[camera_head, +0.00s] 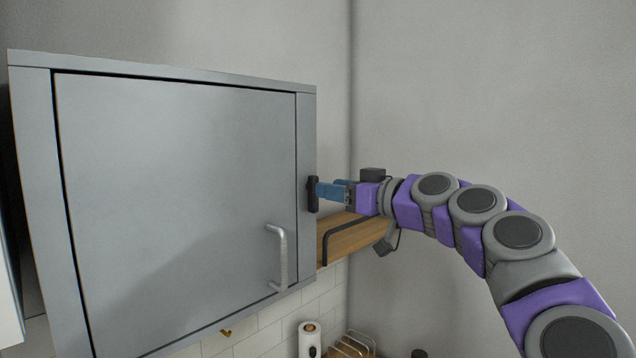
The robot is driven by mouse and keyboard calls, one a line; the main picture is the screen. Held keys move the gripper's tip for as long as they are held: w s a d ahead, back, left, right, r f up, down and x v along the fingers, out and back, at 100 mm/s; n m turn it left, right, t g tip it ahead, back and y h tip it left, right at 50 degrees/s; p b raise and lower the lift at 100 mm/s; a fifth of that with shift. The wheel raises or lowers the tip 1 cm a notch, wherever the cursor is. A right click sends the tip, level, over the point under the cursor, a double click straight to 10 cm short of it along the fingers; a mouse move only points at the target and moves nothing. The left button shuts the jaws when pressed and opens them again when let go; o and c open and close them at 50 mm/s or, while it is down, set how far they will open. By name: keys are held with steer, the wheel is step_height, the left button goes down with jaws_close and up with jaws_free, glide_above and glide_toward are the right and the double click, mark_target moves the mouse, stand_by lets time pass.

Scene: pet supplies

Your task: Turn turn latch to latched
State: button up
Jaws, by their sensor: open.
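A grey cabinet door (180,200) stands shut in its frame, with a pale bar handle (281,257) at its lower right. A black turn latch (312,194) sits upright on the right frame post of the cabinet, beside the door's edge. My gripper (320,191) reaches in from the right with its blue fingers at the latch. The fingers overlap the latch's right side in this view. I cannot tell whether they touch it. The gap between the fingers is hard to see, but the gripper is open.
A wooden shelf (352,238) with a black bracket lies just below my gripper. Below are a paper towel roll (309,340) and a wire rack (350,346). A small brass hook (226,332) shows under the cabinet. The wall space above my arm is clear.

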mark_target(313, 194)
steer(key=shift+p+x, duration=0.55)
steer(key=shift+x, duration=2.2)
steer(key=shift+d, duration=0.3)
jaws_close()
